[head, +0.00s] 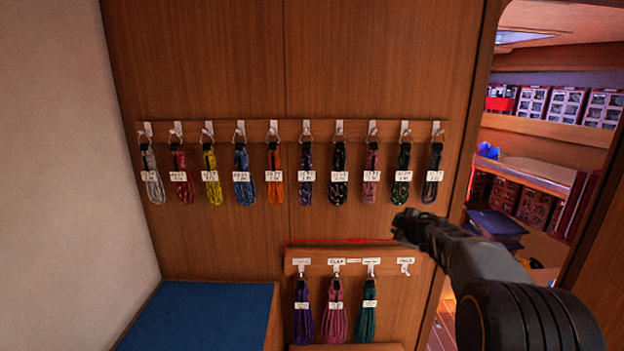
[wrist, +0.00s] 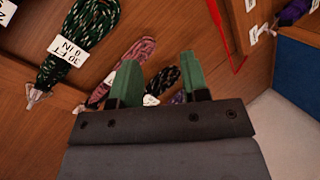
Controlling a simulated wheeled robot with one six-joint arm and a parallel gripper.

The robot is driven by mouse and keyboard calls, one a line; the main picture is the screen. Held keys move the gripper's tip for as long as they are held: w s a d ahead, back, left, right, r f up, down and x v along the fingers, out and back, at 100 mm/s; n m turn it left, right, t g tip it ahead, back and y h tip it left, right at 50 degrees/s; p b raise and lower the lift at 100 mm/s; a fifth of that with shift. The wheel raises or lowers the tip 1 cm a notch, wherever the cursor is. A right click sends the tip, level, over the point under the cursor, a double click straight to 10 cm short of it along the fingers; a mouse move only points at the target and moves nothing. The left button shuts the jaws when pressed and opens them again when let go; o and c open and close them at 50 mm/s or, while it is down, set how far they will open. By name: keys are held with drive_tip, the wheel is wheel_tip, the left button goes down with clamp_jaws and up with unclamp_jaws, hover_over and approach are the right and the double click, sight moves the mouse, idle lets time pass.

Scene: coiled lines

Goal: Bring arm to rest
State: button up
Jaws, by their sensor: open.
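My gripper (head: 406,226) is in front of the wood wall, at the right in the head view, between the upper and lower rows of hooks. In the wrist view its two green fingers (wrist: 159,76) stand apart, with no line held between them. Beyond the fingers the wrist view shows a pink coiled line (wrist: 128,62) and dark ones on the wall. A black-green coiled line (wrist: 80,38) with a white tag hangs nearby. Whether the fingers touch any line cannot be told.
An upper rail (head: 290,130) holds several tagged coils. A lower rail (head: 350,257) holds a purple, a pink and a teal coil; its right hook (head: 405,268) is bare. A blue-topped bench (head: 205,318) is at lower left. A doorway with shelves (head: 545,130) opens at right.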

drive_tip(key=s+d+f+m+g+h, duration=0.25)
drive_tip(key=s+m, duration=0.25)
drive_tip(key=s, duration=0.3)
drive_tip(key=s+d+f+m+g+h, duration=0.1)
drive_tip(key=s+m+g+h, duration=0.1)
drive_tip(key=s+m+h, duration=0.45)
drive_tip(key=s+a+f+g+y, duration=0.1)
drive_tip(key=s+a+y, duration=0.1)
drive_tip(key=s+a, duration=0.2)
drive_tip(key=s+a+f+m+g+y+b, duration=0.1)
drive_tip(key=s+a+f+y, duration=0.1)
drive_tip(key=s, duration=0.9)
drive_tip(key=s+a+f+m+g+y+b, duration=0.1)
drive_tip(key=s+a+f+g+y, duration=0.1)
drive_tip(key=s+a+y, duration=0.2)
drive_tip(key=s+a, duration=0.2)
drive_tip(key=s, duration=0.1)
drive_tip(key=shift+s+a+f, duration=0.15)
drive_tip(key=shift+s+a, duration=0.05)
drive_tip(key=shift+a, duration=0.1)
